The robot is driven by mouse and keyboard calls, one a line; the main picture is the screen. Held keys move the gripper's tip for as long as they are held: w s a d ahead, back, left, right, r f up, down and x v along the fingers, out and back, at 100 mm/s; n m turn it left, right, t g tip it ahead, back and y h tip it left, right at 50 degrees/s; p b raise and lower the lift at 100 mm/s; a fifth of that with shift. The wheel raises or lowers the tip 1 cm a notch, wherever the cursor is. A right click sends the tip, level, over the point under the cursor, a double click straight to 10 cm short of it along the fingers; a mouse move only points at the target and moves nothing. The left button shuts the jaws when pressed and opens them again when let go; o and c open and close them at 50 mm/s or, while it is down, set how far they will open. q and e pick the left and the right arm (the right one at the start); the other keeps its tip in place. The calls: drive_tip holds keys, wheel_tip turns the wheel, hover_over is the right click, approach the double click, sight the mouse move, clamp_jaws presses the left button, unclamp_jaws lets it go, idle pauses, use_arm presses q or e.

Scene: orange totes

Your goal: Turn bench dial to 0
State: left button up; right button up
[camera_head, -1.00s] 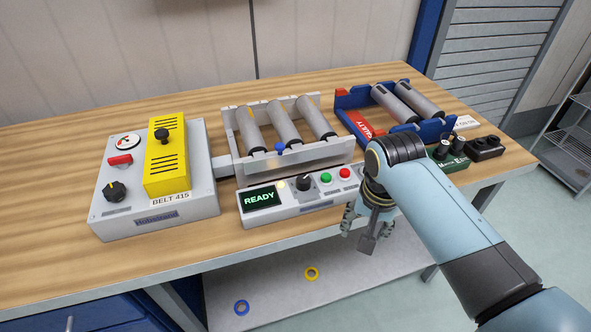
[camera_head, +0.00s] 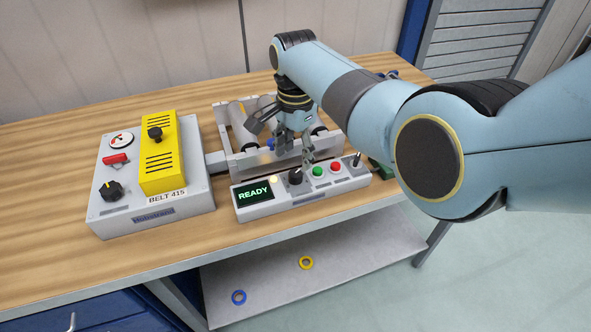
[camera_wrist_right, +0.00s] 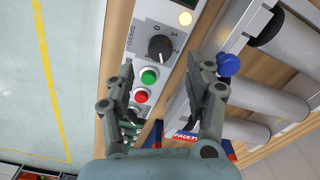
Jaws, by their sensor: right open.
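The bench dial (camera_head: 295,176) is a black knob on the grey control box (camera_head: 325,190), between the READY screen (camera_head: 254,191) and the green button (camera_head: 318,171). My left gripper is not in view.
A roller rack (camera_head: 233,160) stands right behind the control box, with a blue knob (camera_wrist_right: 228,64) close to my finger. A red button (camera_head: 335,167) and a toggle switch (camera_head: 356,160) are to the right. The belt unit (camera_head: 120,218) with a yellow cover (camera_head: 160,175) stands left.

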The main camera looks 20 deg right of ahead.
sight(295, 173)
wheel_tip(295, 173, down, 6)
drive_tip(key=shift+r+b, duration=0.1)
drive_tip(key=shift+b, duration=0.7)
clamp_jaws()
